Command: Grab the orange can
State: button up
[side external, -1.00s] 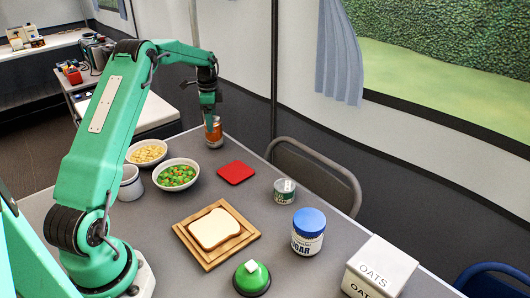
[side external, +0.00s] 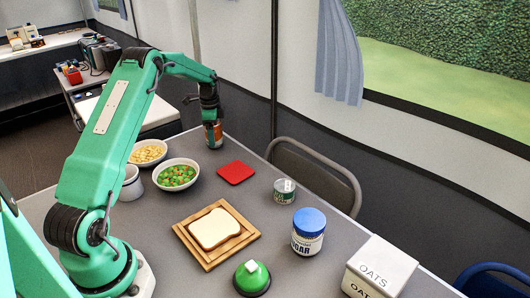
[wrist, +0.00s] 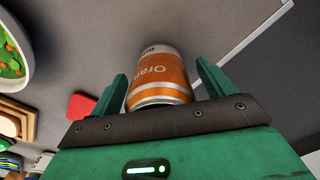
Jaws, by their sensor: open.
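The orange can (side external: 215,135) stands upright near the far edge of the table in the side view. Its top is covered by my gripper (side external: 211,120). In the wrist view the orange can (wrist: 160,75) has a silver rim and lettering on its side, and it lies between the two green fingers of my gripper (wrist: 163,90). The fingers are open, with a gap visible on each side of the can.
A bowl of mixed vegetables (side external: 176,174) and a bowl of yellowish food (side external: 148,152) stand left of the can. A red square (side external: 236,172) lies to the right. Bread on a wooden board (side external: 206,265), a small tin (side external: 284,190) and a blue-lidded jar (side external: 308,232) are nearer.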

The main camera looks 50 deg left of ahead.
jog(key=shift+c, duration=0.2)
jog(key=c, duration=1)
jog(key=shift+r, duration=0.15)
jog(key=shift+r, duration=0.85)
notch_tip(320, 180, up, 2)
jog(key=shift+r, duration=0.25)
jog(key=d+r, duration=0.2)
jog(key=d, duration=0.2)
jog(key=d+r, duration=0.2)
jog(key=d, duration=0.1)
jog(key=d+r, duration=0.2)
jog(key=d, duration=0.2)
jog(key=shift+w+d+r, duration=0.3)
jog(key=shift+w+d, duration=0.05)
